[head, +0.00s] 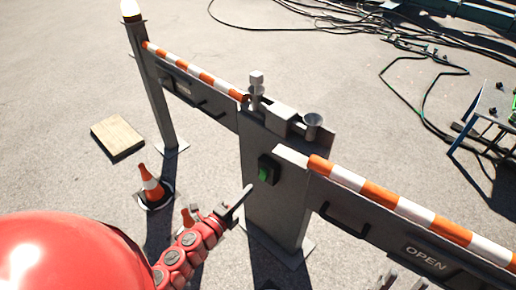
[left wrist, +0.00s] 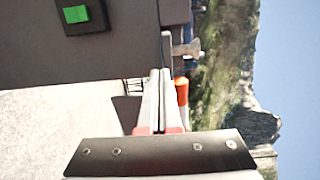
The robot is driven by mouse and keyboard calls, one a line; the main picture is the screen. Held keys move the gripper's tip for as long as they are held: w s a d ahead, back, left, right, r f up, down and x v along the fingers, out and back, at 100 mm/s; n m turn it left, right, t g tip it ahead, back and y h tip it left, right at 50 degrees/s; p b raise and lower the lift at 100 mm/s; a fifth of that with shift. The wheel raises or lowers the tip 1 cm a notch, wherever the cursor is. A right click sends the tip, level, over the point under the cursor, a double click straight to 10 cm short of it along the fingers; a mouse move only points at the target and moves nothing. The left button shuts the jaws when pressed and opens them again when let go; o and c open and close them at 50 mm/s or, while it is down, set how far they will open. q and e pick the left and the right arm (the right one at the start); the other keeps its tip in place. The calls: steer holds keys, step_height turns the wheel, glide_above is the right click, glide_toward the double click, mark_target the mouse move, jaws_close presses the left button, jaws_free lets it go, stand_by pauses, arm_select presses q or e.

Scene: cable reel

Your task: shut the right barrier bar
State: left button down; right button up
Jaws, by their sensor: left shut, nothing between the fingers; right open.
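The right barrier bar (head: 396,207) has orange and white stripes. It runs from the grey central post (head: 277,205) toward the lower right, and its far end is out of frame. Below the stripes is a dark panel with a black handle (head: 345,220) and a sign (head: 426,258) reading OPEN. My left gripper (head: 247,188) is shut and empty in front of the post, left of the bar. Its closed fingers also show in the left wrist view (left wrist: 159,72). My right gripper (head: 402,280) shows only its fingertips at the bottom edge, open, below the panel.
A box with a green button (head: 264,173) is on the post; it also shows in the left wrist view (left wrist: 78,15). The left striped bar (head: 195,72) reaches a lamp post (head: 150,85). A cone (head: 151,186) and a wooden slab (head: 118,136) stand left. Cables (head: 405,95) lie behind right.

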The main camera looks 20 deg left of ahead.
arm_select(q)
steer(key=p, duration=0.3)
glide_toward(284, 152)
steer(key=w, duration=0.1)
steer(key=w+f, duration=0.1)
steer(key=w, duration=0.2)
steer(key=shift+w+d+f, duration=0.15)
steer(key=shift+w+d, duration=0.05)
steer(key=shift+d, duration=0.1)
steer(key=shift+m+h, duration=0.3)
steer(key=shift+h, duration=0.1)
steer(key=b+x, duration=0.1)
steer(key=x, duration=0.5)
steer(key=shift+w+a+f, duration=0.1)
steer(key=shift+w+f, duration=0.05)
steer(key=shift+w, duration=0.35)
steer(key=shift+s, duration=0.1)
